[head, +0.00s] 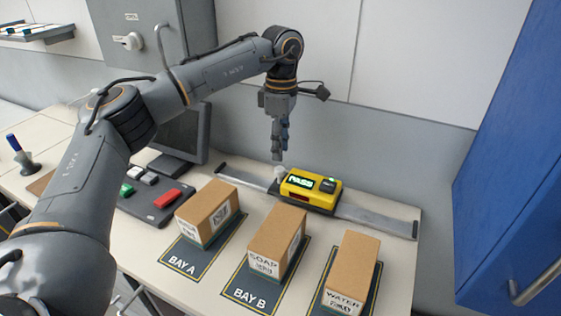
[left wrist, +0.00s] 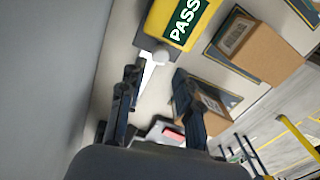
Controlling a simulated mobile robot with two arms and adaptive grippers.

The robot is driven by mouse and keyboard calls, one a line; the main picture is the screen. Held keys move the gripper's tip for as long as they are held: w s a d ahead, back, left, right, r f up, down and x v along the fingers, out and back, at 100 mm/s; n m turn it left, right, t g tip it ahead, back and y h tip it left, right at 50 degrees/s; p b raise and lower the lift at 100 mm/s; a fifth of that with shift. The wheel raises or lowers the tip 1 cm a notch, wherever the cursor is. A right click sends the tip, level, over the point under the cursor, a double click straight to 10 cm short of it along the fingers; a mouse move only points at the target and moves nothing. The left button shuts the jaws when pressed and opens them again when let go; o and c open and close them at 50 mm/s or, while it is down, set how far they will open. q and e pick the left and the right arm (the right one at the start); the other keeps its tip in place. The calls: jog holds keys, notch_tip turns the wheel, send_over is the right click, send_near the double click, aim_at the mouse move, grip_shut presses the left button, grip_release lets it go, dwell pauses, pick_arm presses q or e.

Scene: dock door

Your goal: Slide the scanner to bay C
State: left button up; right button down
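The yellow scanner (head: 311,189) sits on a grey metal rail (head: 375,219), behind the bay B box and a little to its right. Its display reads PASS in green. A white knob (head: 280,172) stands at its left end. In the left wrist view the scanner (left wrist: 181,20) is at the top, with the knob (left wrist: 161,57) just below it. My left gripper (head: 281,156) points down just above the knob. In the left wrist view its two fingers (left wrist: 159,82) are apart with nothing between them, the knob lying ahead of the tips. My right gripper is out of view.
Brown boxes stand on the mats of bay A (head: 207,210) and bay B (head: 277,240). A WATER box (head: 352,270) stands on the rightmost mat. A monitor (head: 182,135) and a button panel (head: 150,200) are at left. A blue cabinet (head: 515,170) borders the right.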

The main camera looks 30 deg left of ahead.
aim_at(280, 168)
pick_arm(q)
notch_tip(280, 168, down, 6)
jog(key=shift+s+r+p, duration=0.15)
jog(key=shift+p, duration=0.3)
grip_shut()
